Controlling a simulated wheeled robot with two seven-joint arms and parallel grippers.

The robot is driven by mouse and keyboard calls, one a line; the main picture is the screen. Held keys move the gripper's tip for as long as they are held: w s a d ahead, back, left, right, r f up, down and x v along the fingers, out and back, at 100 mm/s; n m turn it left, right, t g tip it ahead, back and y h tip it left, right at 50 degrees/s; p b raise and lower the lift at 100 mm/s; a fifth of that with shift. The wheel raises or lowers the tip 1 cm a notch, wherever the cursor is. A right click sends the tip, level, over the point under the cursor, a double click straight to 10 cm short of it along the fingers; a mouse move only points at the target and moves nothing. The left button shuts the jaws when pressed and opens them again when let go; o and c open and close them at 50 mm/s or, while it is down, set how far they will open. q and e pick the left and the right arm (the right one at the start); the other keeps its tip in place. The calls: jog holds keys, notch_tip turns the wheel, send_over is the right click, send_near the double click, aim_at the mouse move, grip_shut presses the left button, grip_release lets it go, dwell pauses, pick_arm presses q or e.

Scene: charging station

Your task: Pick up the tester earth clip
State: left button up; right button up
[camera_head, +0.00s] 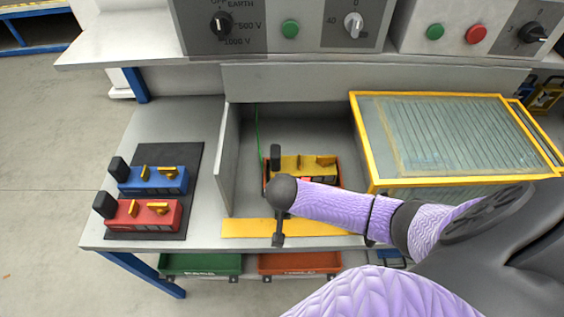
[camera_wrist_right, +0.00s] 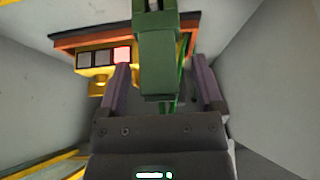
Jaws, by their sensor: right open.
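The green earth clip (camera_wrist_right: 157,68) is in the right wrist view, in the middle, between the two fingers of my right gripper (camera_wrist_right: 162,85). The fingers are open, one on each side of the clip, with a visible gap to each. In the head view my right arm reaches into the grey bay from the right and hides the clip. A thin green lead (camera_head: 258,138) runs up the bay's back left. A yellow tester (camera_head: 300,164) sits in an orange tray behind my arm, partly hidden. My left gripper is not in view.
Grey walls of the bay (camera_head: 228,160) stand close on both sides. Left of it, a blue tester (camera_head: 155,181) and a red tester (camera_head: 150,215) lie on a dark mat. A yellow-framed clear panel (camera_head: 440,130) is to the right. A control panel (camera_head: 270,25) stands above.

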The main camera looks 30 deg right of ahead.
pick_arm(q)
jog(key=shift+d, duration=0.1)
pick_arm(e)
grip_shut()
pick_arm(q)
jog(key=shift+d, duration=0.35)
